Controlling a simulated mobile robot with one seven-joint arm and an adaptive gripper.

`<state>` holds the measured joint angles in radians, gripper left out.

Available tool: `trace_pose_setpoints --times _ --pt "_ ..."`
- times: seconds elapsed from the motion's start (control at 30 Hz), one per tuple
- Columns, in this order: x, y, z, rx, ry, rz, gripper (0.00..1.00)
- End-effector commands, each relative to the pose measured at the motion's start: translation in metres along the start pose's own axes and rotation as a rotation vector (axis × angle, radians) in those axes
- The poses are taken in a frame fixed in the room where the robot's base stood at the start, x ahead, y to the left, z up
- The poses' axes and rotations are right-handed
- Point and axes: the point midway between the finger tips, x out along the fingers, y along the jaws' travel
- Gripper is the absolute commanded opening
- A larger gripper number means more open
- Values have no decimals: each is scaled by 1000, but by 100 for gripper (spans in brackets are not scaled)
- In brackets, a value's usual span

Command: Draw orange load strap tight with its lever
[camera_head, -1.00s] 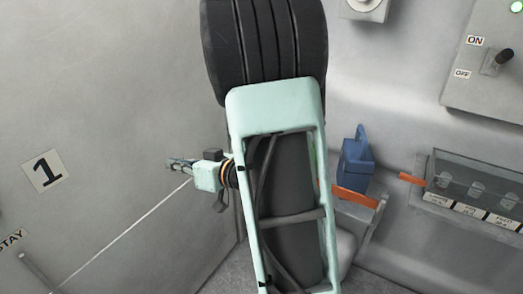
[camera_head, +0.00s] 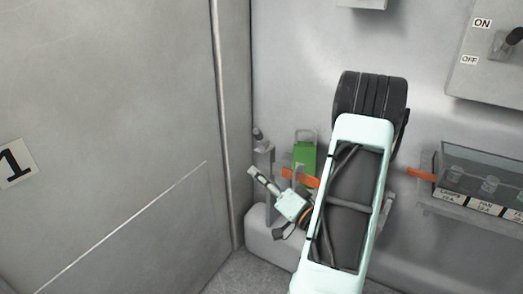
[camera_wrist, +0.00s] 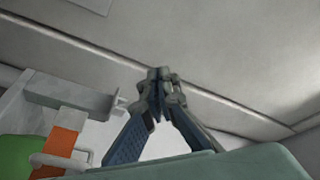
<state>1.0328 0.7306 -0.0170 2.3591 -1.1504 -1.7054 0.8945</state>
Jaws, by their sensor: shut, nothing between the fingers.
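The orange strap (camera_head: 299,178) runs across the front of a green can (camera_head: 305,152) at the wall, and my arm hides its middle. Another orange piece (camera_head: 421,174) shows right of my arm. Left of the can stands a grey upright fitting (camera_head: 264,160) with a dark knob; I cannot tell whether it is the lever. My gripper (camera_head: 252,171) is shut and empty, pointing up and left, seemingly just in front of this fitting. In the wrist view the closed fingertips (camera_wrist: 160,76) are right of a grey bracket (camera_wrist: 85,95), the strap (camera_wrist: 63,140) and the green can (camera_wrist: 18,150).
A panelled wall (camera_head: 110,120) marked 1 closes off the left. Some floor (camera_head: 240,275) shows below.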

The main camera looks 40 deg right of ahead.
Motion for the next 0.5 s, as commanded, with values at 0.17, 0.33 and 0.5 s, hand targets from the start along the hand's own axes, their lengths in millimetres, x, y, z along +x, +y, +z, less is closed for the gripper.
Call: trace_pose_setpoints --times 0.17,0.33,0.5 --pt "-41 30 -22 83 142 1 0" --pt "-67 42 -38 130 236 -10 0" --pt "-79 46 -45 148 277 -18 0"
